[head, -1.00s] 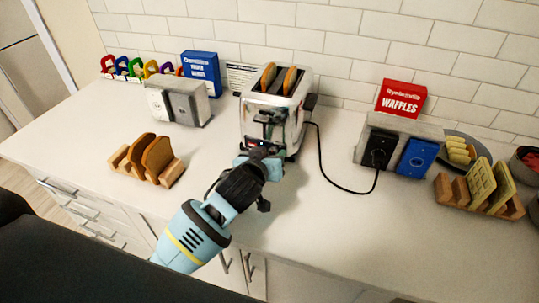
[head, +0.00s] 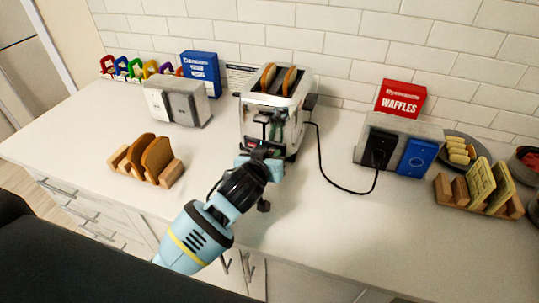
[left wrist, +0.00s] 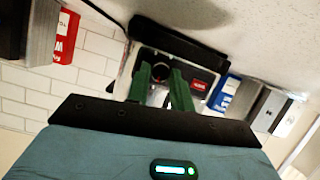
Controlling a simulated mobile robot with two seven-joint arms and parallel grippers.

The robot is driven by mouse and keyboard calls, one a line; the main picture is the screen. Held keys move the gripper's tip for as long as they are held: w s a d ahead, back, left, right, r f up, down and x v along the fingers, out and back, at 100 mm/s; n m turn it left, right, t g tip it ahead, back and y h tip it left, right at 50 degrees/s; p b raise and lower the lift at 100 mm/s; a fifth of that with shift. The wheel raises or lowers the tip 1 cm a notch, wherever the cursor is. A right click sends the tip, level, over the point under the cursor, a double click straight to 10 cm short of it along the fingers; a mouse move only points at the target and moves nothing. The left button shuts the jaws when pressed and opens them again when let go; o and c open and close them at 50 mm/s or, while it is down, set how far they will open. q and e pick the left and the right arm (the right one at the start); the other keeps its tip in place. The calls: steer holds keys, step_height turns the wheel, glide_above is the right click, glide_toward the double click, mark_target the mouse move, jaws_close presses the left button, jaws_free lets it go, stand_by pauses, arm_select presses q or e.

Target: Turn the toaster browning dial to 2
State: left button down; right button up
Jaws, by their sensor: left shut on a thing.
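The chrome toaster (head: 254,108) stands against the back of the counter with two slices of bread in its top slots. My left gripper (head: 262,150) is at the toaster's front face, low down, and hides the browning dial in the head view. In the left wrist view, two green fingers (left wrist: 165,88) reach to the toaster front (left wrist: 128,72) and are shut on the dial, mostly hidden between them. The dial's number marks cannot be read. A dark panel with a red label (left wrist: 199,85) is beside the fingers. My right gripper is not in view.
A black cord (head: 319,160) runs from the toaster to the outlet block (head: 362,148) on the right. A wooden rack with brown toast (head: 168,175) stands at left, and a waffle rack (head: 446,190) at far right. The counter in front is clear.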

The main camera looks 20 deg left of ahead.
arm_select(q)
steer(key=m+y, duration=0.2)
steer(key=m, duration=0.1)
steer(key=shift+d+f, duration=0.1)
steer(key=shift+d, duration=0.1)
steer(key=shift+d+f+m+t+y, duration=0.1)
steer(key=shift+m+t+y, duration=0.4)
steer(key=shift+m+y, duration=0.85)
steer(key=shift+m+h, duration=0.25)
steer(key=shift+m, duration=0.2)
steer(key=c, duration=1.2)
jaws_free()
steer(key=shift+c, duration=0.2)
steer(key=shift+s+d, duration=0.2)
steer(key=shift+s, duration=0.4)
steer(key=v, duration=0.6)
steer(key=shift+s+r, duration=0.25)
steer(key=shift+s, duration=0.05)
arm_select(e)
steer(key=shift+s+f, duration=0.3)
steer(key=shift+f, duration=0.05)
